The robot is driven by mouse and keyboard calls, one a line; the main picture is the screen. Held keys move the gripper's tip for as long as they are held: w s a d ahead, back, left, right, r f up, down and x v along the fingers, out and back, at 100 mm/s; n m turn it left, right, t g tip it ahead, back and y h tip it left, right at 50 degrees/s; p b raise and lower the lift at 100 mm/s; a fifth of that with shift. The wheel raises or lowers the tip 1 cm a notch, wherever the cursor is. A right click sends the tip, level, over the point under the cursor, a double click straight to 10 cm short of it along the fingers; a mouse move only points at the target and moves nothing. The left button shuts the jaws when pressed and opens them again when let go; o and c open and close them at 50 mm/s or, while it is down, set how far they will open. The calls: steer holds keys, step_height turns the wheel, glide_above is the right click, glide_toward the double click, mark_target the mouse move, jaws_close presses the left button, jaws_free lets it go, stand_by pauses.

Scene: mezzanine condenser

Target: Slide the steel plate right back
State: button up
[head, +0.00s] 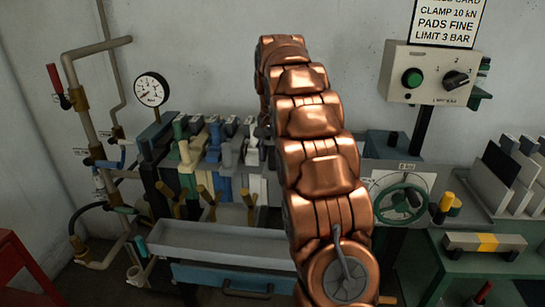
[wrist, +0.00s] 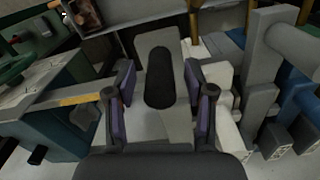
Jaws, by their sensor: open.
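A grey plate-like piece (wrist: 178,112) with a dark rounded oval on its face shows in the middle of the wrist view, and it looks like the steel plate. My gripper (wrist: 159,80) is open, with one purple-padded finger on each side of this piece in the picture. I cannot tell how deep the piece sits between the fingers or whether they touch it. In the head view my copper arm hides my gripper and this part of the press. A row of green, cream, blue, grey and white plates (head: 212,155) stands to the left of the arm.
A grey trough (head: 215,245) runs below the plates. A green handwheel (head: 402,203) is right of my arm. A control box (head: 432,75) hangs above, and a rack of plates (head: 510,175) stands far right.

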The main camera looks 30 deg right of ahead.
steer(key=shift+f, duration=0.7)
jaws_close()
stand_by(0.4)
